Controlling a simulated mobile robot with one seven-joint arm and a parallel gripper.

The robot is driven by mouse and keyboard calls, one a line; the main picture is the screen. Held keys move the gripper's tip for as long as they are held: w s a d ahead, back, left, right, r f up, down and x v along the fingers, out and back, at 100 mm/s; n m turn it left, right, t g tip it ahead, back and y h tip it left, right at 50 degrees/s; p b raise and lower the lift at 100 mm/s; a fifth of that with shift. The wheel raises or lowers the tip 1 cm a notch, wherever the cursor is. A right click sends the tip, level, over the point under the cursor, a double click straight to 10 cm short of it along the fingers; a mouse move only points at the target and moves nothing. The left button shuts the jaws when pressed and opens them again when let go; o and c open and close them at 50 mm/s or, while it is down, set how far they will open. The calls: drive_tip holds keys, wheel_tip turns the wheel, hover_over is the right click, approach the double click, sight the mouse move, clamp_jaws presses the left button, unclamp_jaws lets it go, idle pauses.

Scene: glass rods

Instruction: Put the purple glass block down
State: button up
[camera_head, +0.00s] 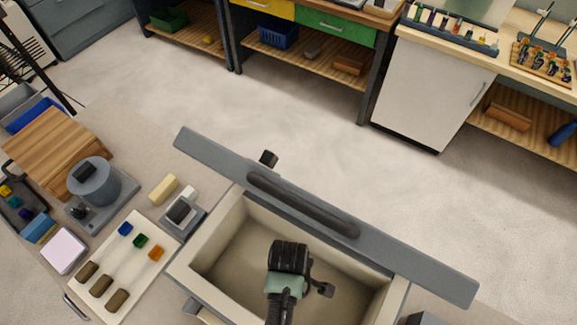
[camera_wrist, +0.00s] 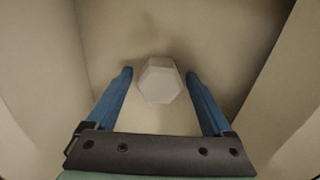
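My gripper (camera_wrist: 159,74) points down into an open drawer (camera_head: 236,215), with its two blue fingers apart. A pale grey, six-sided block (camera_wrist: 160,82) is between the fingers in the wrist view, with a gap on each side. It does not look purple, and I cannot tell if it is the purple glass block. In the head view my gripper (camera_head: 288,262) is over the drawer, and its fingers and the block are hidden. A small dark purple piece (camera_head: 26,213) lies in a dark tray at the far left.
The drawer's walls rise close around my gripper, and its grey front (camera_head: 400,257) has a dark handle. On the left counter are a white board (camera_head: 134,270) with coloured pieces, a grey device (camera_head: 95,183) and a wooden box (camera_head: 55,145). The floor beyond is clear.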

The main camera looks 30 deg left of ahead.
drive_tip(key=shift+r+b, duration=0.35)
drive_tip(key=shift+r, duration=3.6)
